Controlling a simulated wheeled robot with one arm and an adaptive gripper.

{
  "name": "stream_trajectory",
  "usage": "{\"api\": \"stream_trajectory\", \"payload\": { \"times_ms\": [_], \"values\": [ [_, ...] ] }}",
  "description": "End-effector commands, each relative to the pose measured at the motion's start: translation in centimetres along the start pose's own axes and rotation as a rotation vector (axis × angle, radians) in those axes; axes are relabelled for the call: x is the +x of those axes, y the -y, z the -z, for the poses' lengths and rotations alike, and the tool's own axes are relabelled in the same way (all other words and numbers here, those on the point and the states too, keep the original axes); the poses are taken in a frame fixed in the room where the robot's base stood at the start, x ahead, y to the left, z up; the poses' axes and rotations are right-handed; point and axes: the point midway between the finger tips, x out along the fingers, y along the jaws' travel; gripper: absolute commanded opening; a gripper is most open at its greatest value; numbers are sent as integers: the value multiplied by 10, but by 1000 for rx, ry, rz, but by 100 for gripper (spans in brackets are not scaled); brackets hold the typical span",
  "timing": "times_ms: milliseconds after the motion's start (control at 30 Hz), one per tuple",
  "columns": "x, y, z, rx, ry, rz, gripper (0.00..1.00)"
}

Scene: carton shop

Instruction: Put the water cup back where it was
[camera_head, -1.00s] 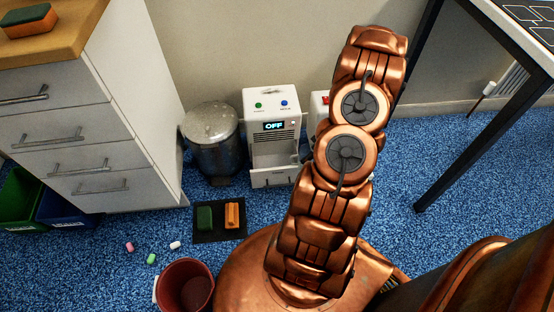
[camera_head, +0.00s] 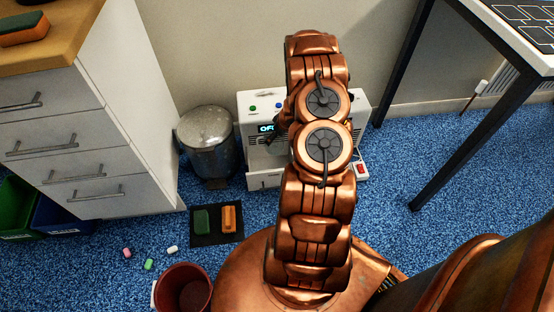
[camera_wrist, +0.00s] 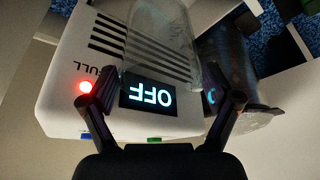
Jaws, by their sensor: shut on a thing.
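The clear water cup (camera_wrist: 160,35) shows in the wrist view as a see-through shape between my fingers. My gripper (camera_wrist: 162,95) is shut on it. Behind it is the white machine (camera_wrist: 75,110), with a lit OFF display, vent slots and a red light beside the word FULL. The machine (camera_head: 252,155) also stands on the floor by the wall in the head view, partly covered by my arm. In the head view the cup is hidden and only a dark bit of my gripper shows in front of the machine. The cup's contents cannot be told.
A metal bin (camera_head: 207,145) stands left of the machine, beside white drawers (camera_head: 70,140). A black mat (camera_head: 204,239) with a green and an orange block lies in front. A dark-legged table (camera_head: 475,105) stands right.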

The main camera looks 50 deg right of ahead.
Motion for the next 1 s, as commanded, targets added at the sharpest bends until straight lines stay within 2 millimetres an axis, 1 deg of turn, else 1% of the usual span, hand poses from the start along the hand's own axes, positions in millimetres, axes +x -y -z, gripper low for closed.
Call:
{"api": "stream_trajectory", "payload": {
  "times_ms": [33, 267, 400, 500, 633, 867, 1000],
  "values": [
    [14, 2, -7, 2, 2, 3, 23],
    [55, 1, -25, 2, 2, 4, 23],
    [84, 2, -37, 1, 3, 6, 23],
    [100, 0, -42, 2, 1, 3, 23],
    [114, 0, -48, 0, 1, 2, 23],
    [124, 0, -54, 0, 2, 3, 23],
    [140, 1, -60, 0, 3, 4, 23]
  ]
}}
